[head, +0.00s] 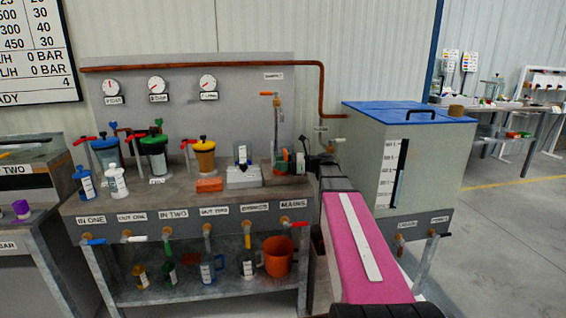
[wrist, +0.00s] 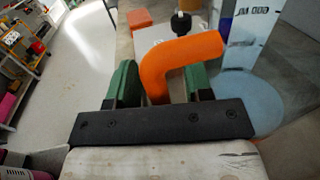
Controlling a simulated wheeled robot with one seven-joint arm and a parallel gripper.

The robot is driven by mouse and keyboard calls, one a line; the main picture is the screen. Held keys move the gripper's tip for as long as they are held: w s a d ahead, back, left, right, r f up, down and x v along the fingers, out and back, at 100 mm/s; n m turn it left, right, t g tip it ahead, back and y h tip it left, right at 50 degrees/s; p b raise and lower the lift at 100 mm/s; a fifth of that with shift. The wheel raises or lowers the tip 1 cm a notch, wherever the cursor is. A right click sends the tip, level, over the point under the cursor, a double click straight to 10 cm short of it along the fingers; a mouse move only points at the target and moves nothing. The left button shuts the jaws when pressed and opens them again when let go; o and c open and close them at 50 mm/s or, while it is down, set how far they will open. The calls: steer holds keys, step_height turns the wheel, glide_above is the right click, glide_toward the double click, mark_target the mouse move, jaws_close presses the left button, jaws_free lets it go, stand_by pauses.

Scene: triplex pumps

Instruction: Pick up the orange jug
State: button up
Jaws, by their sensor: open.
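In the wrist view, my gripper (wrist: 160,80) is open. A thick bent orange bar (wrist: 182,60) lies between its green fingers, and I cannot tell what it belongs to. In the head view only a small orange patch shows there, partly hidden by the gripper.
An orange block (head: 209,184) and a white box (head: 243,176) are on the bench top left of my gripper. Several valves line the bench front (head: 160,214). A grey tank (head: 400,165) with a blue lid stands right. Open floor (head: 500,230) lies at far right.

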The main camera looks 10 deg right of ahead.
mark_target(281, 153)
jaws_close()
steer(key=shift+r, duration=0.2)
step_height(281, 153, up, 4)
steer(key=shift+f, duration=0.1)
steer(key=s+a+r, duration=0.4)
steer(key=a+r, duration=0.2)
steer(key=a, duration=0.4)
steer(key=shift+s+a+r, duration=0.2)
steer(key=shift+s+r, duration=0.15)
steer(key=shift+s, duration=0.05)
stand_by(0.4)
